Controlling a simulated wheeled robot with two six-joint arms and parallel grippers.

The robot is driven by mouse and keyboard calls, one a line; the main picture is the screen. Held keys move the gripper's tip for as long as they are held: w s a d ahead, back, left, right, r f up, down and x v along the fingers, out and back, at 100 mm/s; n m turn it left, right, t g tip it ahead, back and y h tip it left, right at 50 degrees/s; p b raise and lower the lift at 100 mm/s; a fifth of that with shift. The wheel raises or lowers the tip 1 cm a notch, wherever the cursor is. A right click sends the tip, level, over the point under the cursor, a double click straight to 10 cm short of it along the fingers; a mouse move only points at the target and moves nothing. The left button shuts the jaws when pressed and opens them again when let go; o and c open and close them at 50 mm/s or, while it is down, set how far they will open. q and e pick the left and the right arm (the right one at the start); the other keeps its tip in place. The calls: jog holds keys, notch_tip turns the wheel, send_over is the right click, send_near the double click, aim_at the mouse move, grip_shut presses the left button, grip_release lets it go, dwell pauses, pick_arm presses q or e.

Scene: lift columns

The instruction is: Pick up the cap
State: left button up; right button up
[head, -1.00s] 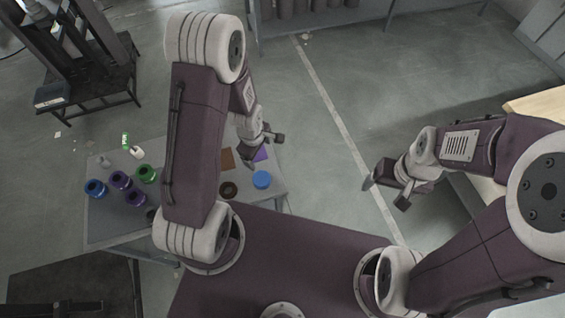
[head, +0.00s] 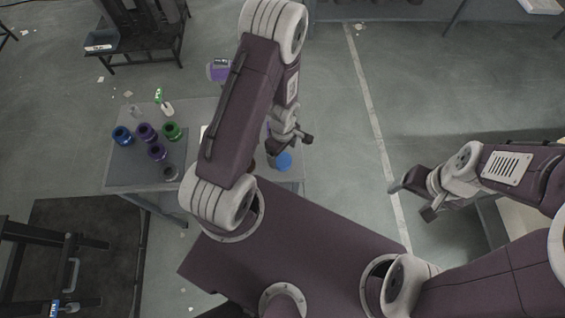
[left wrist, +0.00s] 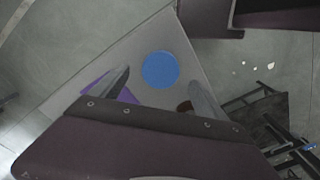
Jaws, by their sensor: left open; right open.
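A flat blue round disc, which looks like the cap (head: 283,161), lies on the grey table (head: 205,108) near its right end. In the left wrist view the blue cap (left wrist: 160,70) lies near a corner of the tabletop. My left gripper (head: 289,142) is open and empty above that end of the table. In the left wrist view its fingers (left wrist: 161,90) stand apart, with the cap ahead between their tips. I see no contact. My right gripper (head: 411,200) is open and empty over the floor to the right of the table.
Several blue, purple and green jars (head: 157,152) stand on the table's left part. A green-labelled item (head: 159,96) and a small white one (head: 167,109) lie behind them.

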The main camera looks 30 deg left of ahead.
aim_at(282, 159)
pick_arm(q)
notch_tip(282, 159, down, 4)
jog(key=shift+s+a+r+b, duration=0.1)
jog(key=shift+s+b, duration=0.05)
jog(key=shift+b, duration=1.1)
jog(key=shift+f, duration=0.25)
pick_arm(e)
notch_tip(282, 159, down, 4)
pick_arm(q)
jog(key=shift+w+r, duration=0.15)
jog(key=shift+w, duration=0.05)
jog(key=shift+s, duration=0.15)
jog(key=c, duration=1.5)
notch_tip(282, 159, up, 5)
jog(key=p, duration=0.5)
jog(key=shift+r, duration=0.15)
jog(key=shift+s+d+f+b, duration=0.2)
jog(key=shift+s+d+b, duration=0.5)
jog(key=shift+b, duration=0.4)
jog(key=s+d+r+p, duration=0.6)
jog(key=d+p, duration=0.1)
jog(key=p, duration=0.1)
jog(key=shift+s, duration=0.35)
pick_arm(e)
notch_tip(282, 159, up, 11)
jog(key=shift+r, duration=0.2)
